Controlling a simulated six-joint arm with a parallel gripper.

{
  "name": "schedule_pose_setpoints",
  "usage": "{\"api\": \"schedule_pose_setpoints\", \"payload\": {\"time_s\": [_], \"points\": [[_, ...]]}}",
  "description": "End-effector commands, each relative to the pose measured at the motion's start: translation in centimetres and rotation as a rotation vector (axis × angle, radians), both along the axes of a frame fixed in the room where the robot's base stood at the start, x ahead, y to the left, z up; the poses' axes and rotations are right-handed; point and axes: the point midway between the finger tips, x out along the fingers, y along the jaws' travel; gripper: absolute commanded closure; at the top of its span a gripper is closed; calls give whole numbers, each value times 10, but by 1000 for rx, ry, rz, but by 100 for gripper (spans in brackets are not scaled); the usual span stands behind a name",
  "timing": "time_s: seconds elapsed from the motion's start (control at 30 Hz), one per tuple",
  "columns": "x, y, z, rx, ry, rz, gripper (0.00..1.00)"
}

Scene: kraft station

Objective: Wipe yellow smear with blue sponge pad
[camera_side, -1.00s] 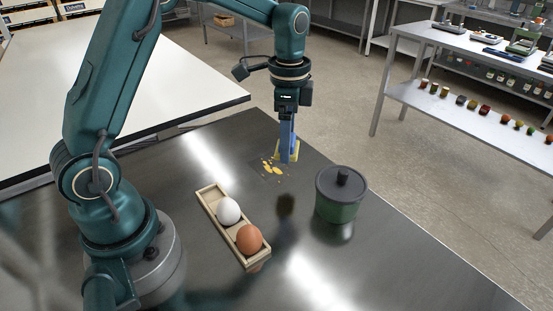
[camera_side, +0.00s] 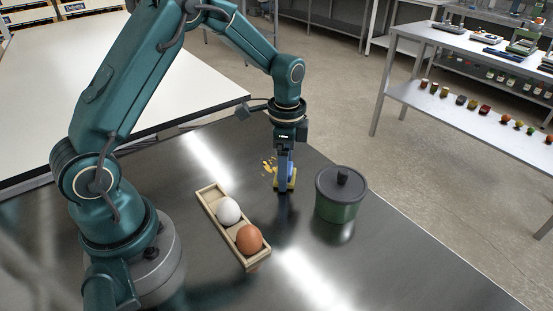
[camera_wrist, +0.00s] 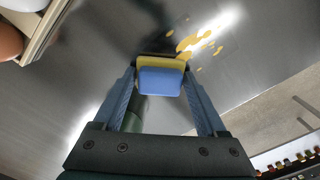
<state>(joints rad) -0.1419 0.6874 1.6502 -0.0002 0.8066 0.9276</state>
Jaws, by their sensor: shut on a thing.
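The sponge pad (camera_wrist: 160,81) has a blue body and a yellow face. My gripper (camera_wrist: 158,70) is shut on it, with one finger on each side. In the side view my gripper (camera_side: 284,178) points straight down, and the pad's yellow edge (camera_side: 291,184) shows low at the metal table. I cannot tell whether the pad touches the surface. The yellow smear (camera_side: 268,165) lies just left of and behind the pad, partly hidden by my gripper. In the wrist view the smear (camera_wrist: 190,42) is several loose patches above and right of the pad.
A wooden tray (camera_side: 209,194) with a white egg (camera_side: 228,211) and a brown egg (camera_side: 249,239) lies left of my gripper. A green lidded pot (camera_side: 339,205) stands close on its right. Bare table lies in front, between tray and pot.

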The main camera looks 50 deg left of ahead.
Motion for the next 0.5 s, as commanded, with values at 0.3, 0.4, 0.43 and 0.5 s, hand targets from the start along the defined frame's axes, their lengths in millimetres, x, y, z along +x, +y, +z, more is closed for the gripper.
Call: {"api": "schedule_pose_setpoints", "payload": {"time_s": [0.3, 0.4, 0.43, 0.5], "points": [[1, 31, -3, 1, -4, 4, 78], [1, 40, -2, 1, -4, 4, 78], [1, 43, -2, 1, -4, 4, 78], [1, 49, -2, 1, -4, 4, 78]]}}
